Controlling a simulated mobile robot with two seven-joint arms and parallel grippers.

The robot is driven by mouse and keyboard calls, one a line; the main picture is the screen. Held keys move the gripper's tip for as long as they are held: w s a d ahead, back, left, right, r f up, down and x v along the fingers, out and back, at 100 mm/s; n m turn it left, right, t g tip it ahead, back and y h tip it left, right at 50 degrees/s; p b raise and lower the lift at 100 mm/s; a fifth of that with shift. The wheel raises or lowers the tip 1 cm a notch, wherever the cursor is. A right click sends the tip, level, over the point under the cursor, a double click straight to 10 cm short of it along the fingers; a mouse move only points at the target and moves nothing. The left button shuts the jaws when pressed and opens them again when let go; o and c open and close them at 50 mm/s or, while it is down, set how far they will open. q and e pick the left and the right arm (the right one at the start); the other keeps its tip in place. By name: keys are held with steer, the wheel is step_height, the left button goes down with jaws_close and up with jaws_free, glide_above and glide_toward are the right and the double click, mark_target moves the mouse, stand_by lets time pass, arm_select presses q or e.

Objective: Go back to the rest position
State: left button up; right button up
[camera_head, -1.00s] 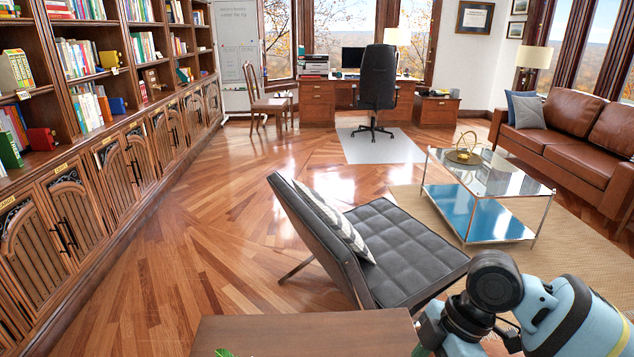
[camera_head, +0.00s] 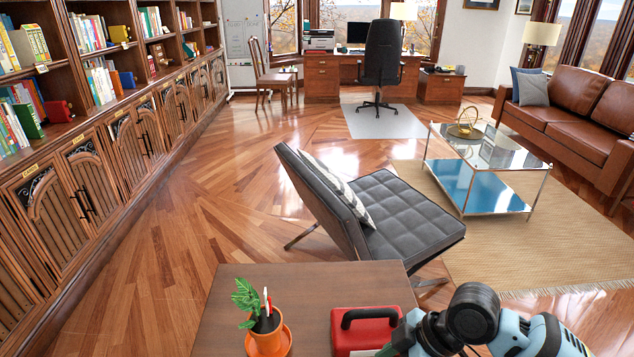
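One of my arms, light blue and black, shows at the bottom right of the head view. Its gripper is out of frame. My other arm and its gripper are also out of view. A brown wooden table (camera_head: 300,290) is right in front of me at the bottom. On it stand an orange plant pot (camera_head: 269,340) with a green plant (camera_head: 247,298) and a red case with a black handle (camera_head: 352,330), partly beside my arm.
A black lounge chair (camera_head: 400,225) stands just beyond the table. A glass coffee table (camera_head: 485,165) and a brown leather sofa (camera_head: 575,115) are at the right. A long bookcase (camera_head: 75,185) lines the left. Open wood floor (camera_head: 215,205) lies between bookcase and chair.

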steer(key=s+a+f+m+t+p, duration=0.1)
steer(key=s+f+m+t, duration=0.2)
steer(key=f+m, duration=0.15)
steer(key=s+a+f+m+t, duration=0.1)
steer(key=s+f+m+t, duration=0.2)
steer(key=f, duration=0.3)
arm_select(q)
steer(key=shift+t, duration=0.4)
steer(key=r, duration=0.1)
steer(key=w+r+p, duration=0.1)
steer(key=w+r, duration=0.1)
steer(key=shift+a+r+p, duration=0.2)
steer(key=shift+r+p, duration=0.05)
steer(key=shift+p, duration=0.1)
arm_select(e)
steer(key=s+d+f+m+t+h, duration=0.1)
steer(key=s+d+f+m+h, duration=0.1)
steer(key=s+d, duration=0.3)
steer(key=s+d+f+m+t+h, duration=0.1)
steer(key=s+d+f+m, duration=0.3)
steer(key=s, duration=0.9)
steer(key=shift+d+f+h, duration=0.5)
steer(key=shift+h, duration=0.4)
